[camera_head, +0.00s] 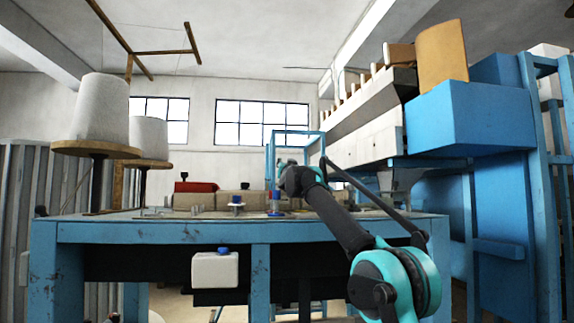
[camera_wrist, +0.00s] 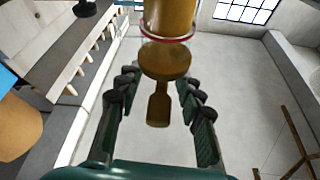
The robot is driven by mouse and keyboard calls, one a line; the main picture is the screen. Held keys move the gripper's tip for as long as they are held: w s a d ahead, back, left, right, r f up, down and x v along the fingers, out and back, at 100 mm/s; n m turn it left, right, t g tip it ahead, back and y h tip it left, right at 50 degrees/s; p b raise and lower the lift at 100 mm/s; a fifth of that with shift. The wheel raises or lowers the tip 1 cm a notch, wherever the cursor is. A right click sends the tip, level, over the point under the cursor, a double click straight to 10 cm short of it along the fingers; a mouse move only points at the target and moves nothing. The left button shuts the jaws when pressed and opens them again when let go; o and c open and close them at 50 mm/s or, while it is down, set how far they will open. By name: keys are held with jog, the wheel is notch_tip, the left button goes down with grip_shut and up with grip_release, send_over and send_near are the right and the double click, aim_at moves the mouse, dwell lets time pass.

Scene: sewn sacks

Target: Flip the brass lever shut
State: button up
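The brass lever (camera_wrist: 158,108) is a flat, paddle-shaped handle in the wrist view. It extends from a round brass disc (camera_wrist: 165,61) below a thicker brass cylinder (camera_wrist: 169,14) with a red-edged clear ring around it. My gripper (camera_wrist: 157,84) is open, with one dark finger on each side of the lever. Gaps show between both fingers and the brass, and nothing is gripped. In the head view my gripper (camera_head: 284,163) is small and far off beyond my arm, near a blue frame. I cannot make out the lever there.
White thread cones (camera_head: 101,110) stand at the left. A large blue machine (camera_head: 485,120) fills the right. A white container (camera_head: 215,270) shows at the table front.

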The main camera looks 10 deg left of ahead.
jog(key=shift+w+r, duration=0.1)
jog(key=shift+w, duration=0.05)
jog(key=shift+c, duration=0.6)
grip_shut()
